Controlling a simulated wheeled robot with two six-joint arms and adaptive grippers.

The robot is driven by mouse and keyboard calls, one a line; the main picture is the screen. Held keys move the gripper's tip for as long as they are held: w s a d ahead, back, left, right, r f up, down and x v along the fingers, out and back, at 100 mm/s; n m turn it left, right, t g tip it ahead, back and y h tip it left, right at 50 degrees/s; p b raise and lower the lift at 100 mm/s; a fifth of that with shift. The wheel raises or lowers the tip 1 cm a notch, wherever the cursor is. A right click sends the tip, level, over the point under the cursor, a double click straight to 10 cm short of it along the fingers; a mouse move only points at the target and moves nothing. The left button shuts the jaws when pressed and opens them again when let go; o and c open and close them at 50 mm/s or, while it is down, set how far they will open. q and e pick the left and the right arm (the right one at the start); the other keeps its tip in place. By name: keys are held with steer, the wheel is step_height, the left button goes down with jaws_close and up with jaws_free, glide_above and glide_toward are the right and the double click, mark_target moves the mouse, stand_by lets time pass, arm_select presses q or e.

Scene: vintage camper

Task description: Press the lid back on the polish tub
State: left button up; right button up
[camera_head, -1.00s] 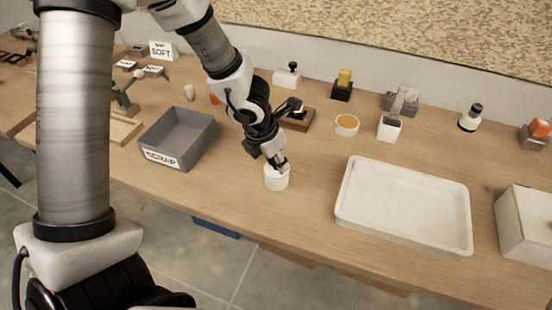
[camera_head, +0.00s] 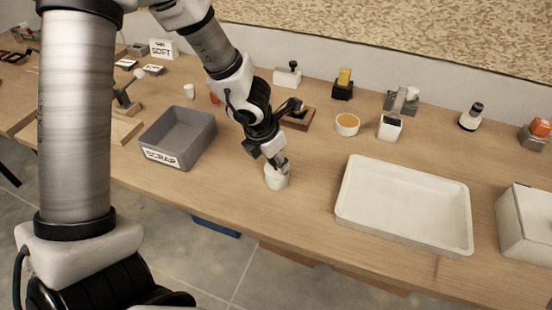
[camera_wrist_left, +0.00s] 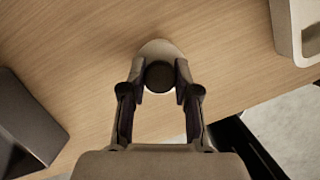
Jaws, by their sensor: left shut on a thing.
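In the left wrist view the fingers (camera_wrist_left: 160,80) are shut on a dark round piece (camera_wrist_left: 160,76). The pale rounded top of the white thing (camera_wrist_left: 158,48) shows just beyond it. A second white tub with an open top and amber contents (camera_head: 347,125) stands farther back. My right gripper is out of view.
A grey SCRAP bin (camera_head: 190,126) stands to the left, and a large white tray (camera_head: 462,190) to the right. A white box (camera_head: 520,222) is at the far right. Several small tools and blocks line the back. Bench just around the tub is clear.

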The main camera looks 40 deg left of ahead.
arm_select(q)
steer(key=o, duration=1.5)
step_height(320, 180, up, 7)
steer(key=p, duration=0.7)
steer(key=shift+r, duration=0.1)
jaws_close()
steer(key=shift+f, duration=0.25)
stand_by(0.4)
